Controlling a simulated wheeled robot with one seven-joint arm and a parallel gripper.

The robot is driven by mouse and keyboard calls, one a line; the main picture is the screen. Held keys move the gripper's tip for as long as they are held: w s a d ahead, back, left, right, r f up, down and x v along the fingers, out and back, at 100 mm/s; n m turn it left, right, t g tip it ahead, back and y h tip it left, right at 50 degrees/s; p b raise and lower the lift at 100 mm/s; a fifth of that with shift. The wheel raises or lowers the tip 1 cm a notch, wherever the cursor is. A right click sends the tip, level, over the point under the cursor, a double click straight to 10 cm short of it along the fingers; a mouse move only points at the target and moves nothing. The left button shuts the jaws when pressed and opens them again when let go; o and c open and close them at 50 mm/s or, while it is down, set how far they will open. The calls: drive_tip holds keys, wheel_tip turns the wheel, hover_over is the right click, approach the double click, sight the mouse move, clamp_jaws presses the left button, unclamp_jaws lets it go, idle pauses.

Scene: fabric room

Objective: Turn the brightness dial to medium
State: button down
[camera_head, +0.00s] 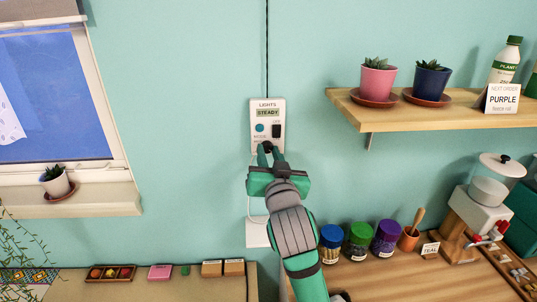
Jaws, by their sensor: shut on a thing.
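A pale wall panel (254,111) labelled "LIGHTS" hangs on the teal wall. Its small display (268,113) reads "STEADY". Below it are a round blue button (260,128) marked "MODE" and a dark switch (276,131). A dark dial (267,146) sits low on the panel, mostly hidden by my gripper. My gripper (266,153) reaches up to it from below, its two green fingers shut on the dial. The dial's pointer and any marks around it are hidden, so its setting cannot be read.
A wooden shelf (345,108) with potted succulents juts out at the right. Below, jars (359,240) and a grinder-like machine (480,215) stand on a wooden counter (385,278). A window with a sill (95,201) is at the left. The wall around the panel is clear.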

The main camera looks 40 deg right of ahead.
drive_tip(key=n, duration=0.7)
drive_tip(key=shift+g, duration=0.3)
drive_tip(key=n, duration=1.1)
drive_tip(key=shift+r+g+h, duration=0.1)
drive_tip(key=shift+g+h, duration=0.2)
drive_tip(key=shift+h, duration=0.1)
drive_tip(key=shift+w+a+n, duration=0.1)
drive_tip(key=shift+n, duration=2)
drive_tip(key=c, duration=1.5)
unclamp_jaws()
drive_tip(key=shift+h, duration=0.3)
drive_tip(key=shift+a, duration=0.1)
